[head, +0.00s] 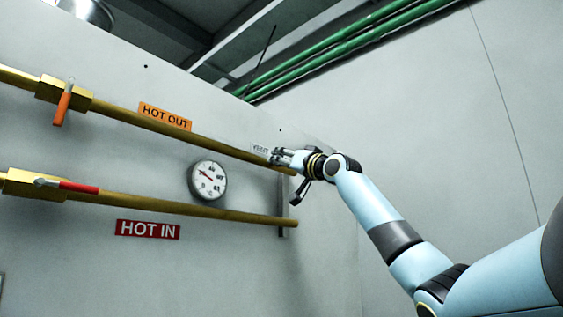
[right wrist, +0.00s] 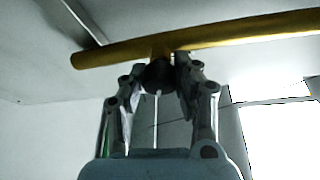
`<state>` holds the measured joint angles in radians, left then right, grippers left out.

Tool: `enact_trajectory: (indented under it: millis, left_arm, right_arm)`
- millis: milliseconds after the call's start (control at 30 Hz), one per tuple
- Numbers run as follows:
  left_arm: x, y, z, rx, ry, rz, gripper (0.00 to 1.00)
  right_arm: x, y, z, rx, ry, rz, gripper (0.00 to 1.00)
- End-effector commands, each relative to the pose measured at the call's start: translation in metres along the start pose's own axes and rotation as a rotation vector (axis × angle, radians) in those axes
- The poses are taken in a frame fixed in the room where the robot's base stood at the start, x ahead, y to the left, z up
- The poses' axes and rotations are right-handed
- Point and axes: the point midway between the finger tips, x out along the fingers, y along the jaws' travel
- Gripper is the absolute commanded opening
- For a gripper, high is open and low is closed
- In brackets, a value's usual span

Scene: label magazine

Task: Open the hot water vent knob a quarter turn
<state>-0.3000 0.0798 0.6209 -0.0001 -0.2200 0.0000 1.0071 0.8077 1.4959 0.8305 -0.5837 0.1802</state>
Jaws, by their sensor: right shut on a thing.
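My right gripper (head: 275,157) is at the right end of the upper brass pipe (head: 225,142), beside a small label whose text is partly covered. In the right wrist view my right gripper (right wrist: 168,72) is shut on a dark round knob (right wrist: 158,76). The knob sits on a short stub of the brass pipe (right wrist: 225,34), near the pipe's end. Most of the knob's sides are hidden by the fingers, and its turn angle cannot be told. My left gripper is not in view.
An orange-handled valve (head: 62,107) and an orange HOT OUT sign (head: 165,117) are at the upper pipe. A red-handled valve (head: 75,187) is on the lower pipe (head: 190,210), above a red HOT IN sign (head: 148,229). A round gauge (head: 208,180) sits between the pipes.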

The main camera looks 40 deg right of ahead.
Motion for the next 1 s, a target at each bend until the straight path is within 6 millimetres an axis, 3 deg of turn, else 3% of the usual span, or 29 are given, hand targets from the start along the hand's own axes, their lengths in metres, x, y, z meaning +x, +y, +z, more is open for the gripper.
enact_trajectory:
  millis: [600, 1000]
  left_arm:
    - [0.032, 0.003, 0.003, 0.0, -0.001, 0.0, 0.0]
    - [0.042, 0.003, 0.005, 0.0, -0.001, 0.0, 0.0]
  right_arm:
    - [-0.001, 0.0, 0.0, 0.544, -0.013, 0.22, 0.0]
    - [0.0, 0.0, 0.0, 0.821, -0.024, 0.334, 0.0]
